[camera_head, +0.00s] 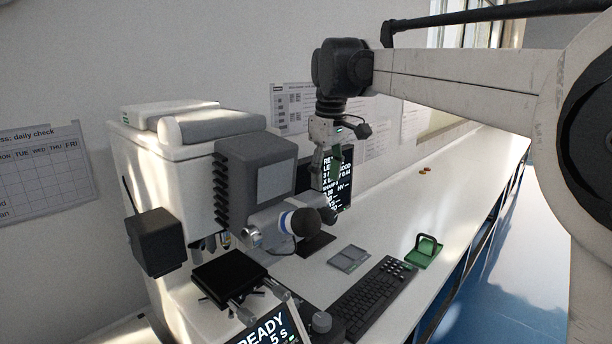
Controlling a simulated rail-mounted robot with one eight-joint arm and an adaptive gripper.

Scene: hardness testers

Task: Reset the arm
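My gripper (325,166) hangs at the end of my arm, pointing down above the bench, in front of the dark monitor and to the right of the hardness tester. Its fingers are small and partly merge with the monitor behind, so I cannot tell whether they are open or shut. I see no object clearly held in it. My arm reaches in from the right side of the picture.
A white hardness tester (165,150) stands at left, with a black stage (229,277). A monitor (343,190), keyboard (366,298), grey flat block (348,259) and green handled piece (424,252) are on the white bench (440,185). The bench's far right part is mostly clear.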

